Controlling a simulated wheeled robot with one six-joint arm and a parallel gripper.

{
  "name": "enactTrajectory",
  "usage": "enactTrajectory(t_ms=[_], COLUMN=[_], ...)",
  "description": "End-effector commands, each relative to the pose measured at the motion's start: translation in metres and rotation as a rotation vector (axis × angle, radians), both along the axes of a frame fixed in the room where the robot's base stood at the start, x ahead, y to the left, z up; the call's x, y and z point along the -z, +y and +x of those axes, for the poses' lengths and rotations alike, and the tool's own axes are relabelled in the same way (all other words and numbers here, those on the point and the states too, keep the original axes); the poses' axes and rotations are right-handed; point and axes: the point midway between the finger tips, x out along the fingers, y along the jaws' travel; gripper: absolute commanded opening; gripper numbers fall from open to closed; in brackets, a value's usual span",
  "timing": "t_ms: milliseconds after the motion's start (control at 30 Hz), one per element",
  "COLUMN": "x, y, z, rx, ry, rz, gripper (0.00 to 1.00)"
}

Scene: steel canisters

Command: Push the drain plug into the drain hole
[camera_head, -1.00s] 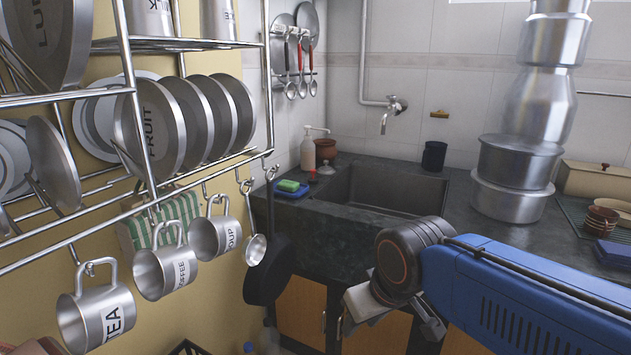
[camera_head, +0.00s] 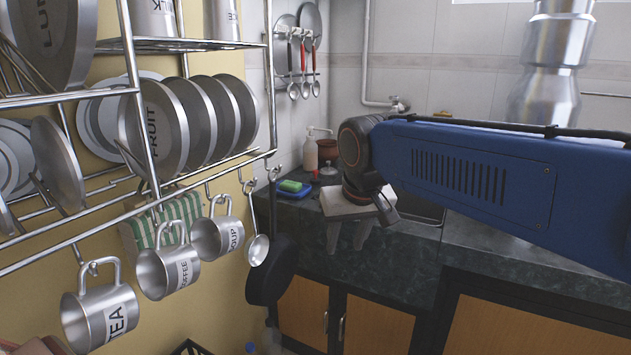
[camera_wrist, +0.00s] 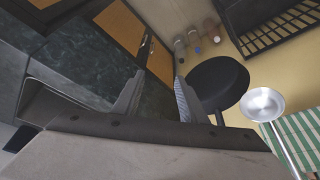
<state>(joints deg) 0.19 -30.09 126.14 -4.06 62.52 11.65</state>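My gripper (camera_head: 347,238) is in front of the sink's front left corner, its fingers pointing down. It also shows in the wrist view (camera_wrist: 157,99), where the two fingers are apart with nothing between them. The sink basin (camera_head: 421,208) is mostly hidden behind my arm in the head view. The drain hole cannot be seen. A small grey knobbed piece (camera_head: 328,168), perhaps the drain plug, stands on the counter behind my gripper, beside the soap bottle. In the wrist view I cannot make out the plug.
A blue tray with a green sponge (camera_head: 292,187) sits on the counter left of my gripper. A soap bottle (camera_head: 310,153) and a brown pot (camera_head: 327,147) stand behind. A rack with hanging cups (camera_head: 218,235) and a dark pan (camera_head: 271,273) is at the left.

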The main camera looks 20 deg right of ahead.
Motion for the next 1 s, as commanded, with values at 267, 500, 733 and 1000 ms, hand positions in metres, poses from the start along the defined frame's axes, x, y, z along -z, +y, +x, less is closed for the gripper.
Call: enactTrajectory(t_ms=[267, 500, 733, 1000], x=[-0.064, -0.104, -0.132, -0.150], y=[-0.014, -0.027, -0.040, -0.056], z=[0.090, 0.167, 0.240, 0.324], rx=[0.140, 0.267, 0.395, 0.550], ry=[0.016, 0.023, 0.025, 0.018], rz=[0.001, -0.001, -0.003, -0.007], gripper=[0.38, 0.38, 0.38, 0.38])
